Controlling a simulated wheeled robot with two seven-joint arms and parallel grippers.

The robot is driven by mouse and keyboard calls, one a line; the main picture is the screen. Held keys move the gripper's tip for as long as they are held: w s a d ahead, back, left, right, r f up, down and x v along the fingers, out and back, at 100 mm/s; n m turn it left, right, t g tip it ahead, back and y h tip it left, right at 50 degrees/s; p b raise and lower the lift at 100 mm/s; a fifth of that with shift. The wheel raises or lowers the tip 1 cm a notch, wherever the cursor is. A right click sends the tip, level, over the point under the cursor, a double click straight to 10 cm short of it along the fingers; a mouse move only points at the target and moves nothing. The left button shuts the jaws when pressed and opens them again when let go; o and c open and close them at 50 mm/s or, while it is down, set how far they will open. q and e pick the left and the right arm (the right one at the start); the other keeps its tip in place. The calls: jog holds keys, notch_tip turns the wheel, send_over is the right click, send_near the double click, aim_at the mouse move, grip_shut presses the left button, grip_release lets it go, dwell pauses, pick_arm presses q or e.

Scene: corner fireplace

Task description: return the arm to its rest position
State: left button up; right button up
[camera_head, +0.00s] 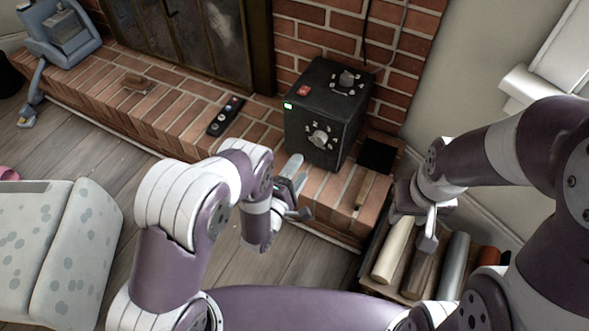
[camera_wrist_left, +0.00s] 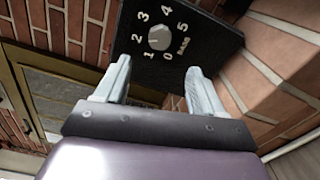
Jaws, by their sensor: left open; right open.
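My left arm comes in from the left in the head view. Its gripper (camera_head: 290,190) is held in front of the brick hearth, just below and left of a black box with dials (camera_head: 328,110). In the left wrist view the two fingers of the left gripper (camera_wrist_left: 155,90) are spread with nothing between them, and the box's numbered dial (camera_wrist_left: 159,38) shows beyond them. My right gripper (camera_head: 428,222) is at the right, pointing down near the hearth's right end, above a holder of rolls and logs. It looks empty and apart.
The brick hearth (camera_head: 180,105) runs along the wall. A black remote-like device (camera_head: 226,115) and a small brown object (camera_head: 136,82) lie on it. A blue-grey machine (camera_head: 62,35) stands far left. A spotted seat (camera_head: 60,250) is at the left. Logs or rolls (camera_head: 393,250) stand at lower right.

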pick_arm(q)
jog(key=shift+v, duration=1.25)
